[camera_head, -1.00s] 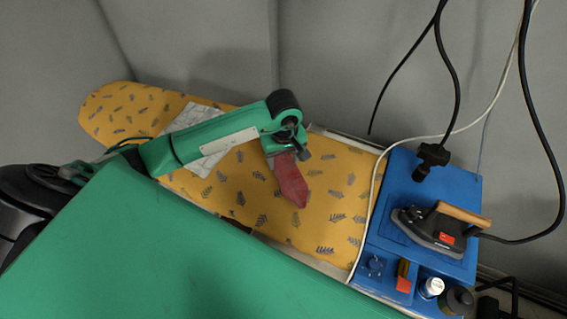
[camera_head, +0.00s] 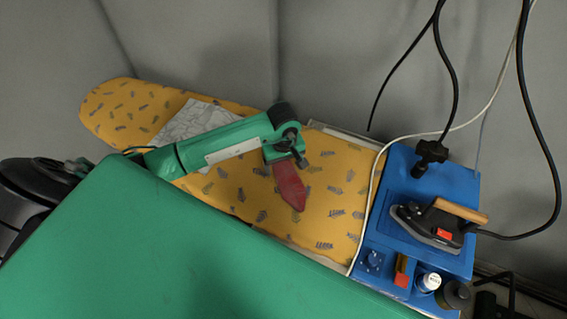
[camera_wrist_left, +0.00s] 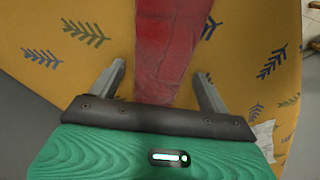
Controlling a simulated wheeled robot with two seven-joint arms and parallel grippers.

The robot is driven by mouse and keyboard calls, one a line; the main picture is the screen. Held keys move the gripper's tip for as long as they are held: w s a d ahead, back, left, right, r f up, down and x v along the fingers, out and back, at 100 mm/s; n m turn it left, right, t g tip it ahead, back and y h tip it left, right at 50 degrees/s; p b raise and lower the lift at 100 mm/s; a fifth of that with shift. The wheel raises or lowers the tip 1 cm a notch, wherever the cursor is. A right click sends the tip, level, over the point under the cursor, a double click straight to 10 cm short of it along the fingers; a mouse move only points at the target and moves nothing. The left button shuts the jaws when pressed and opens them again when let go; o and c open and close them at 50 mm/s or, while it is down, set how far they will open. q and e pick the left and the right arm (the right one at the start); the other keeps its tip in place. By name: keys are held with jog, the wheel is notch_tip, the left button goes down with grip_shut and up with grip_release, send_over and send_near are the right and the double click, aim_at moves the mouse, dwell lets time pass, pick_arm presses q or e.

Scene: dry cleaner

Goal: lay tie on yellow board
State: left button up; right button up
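The red tie (camera_head: 290,186) shows over the yellow board (camera_head: 335,195), which has a dark leaf pattern. Its pointed end is toward the board's near edge. My left gripper (camera_head: 285,158) is over the board at the tie's upper end and hides that end. In the left wrist view, the tie (camera_wrist_left: 168,45) runs between the two spread fingers of the left gripper (camera_wrist_left: 162,88), with gaps on both sides. I cannot tell whether the whole tie rests on the board. My right gripper is not in view.
A pale sheet (camera_head: 200,118) lies on the board behind my left arm. A blue stand (camera_head: 440,185) at the right holds an iron (camera_head: 428,225) and small bottles. Cables hang above it. A large green surface (camera_head: 190,260) fills the front.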

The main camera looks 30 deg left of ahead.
aim_at(284, 168)
pick_arm(q)
jog(key=shift+r, duration=0.1)
jog(key=shift+r, duration=0.2)
notch_tip(284, 168, up, 12)
jog(key=b, duration=0.4)
jog(key=shift+f, duration=0.15)
jog(key=shift+s+f, duration=0.1)
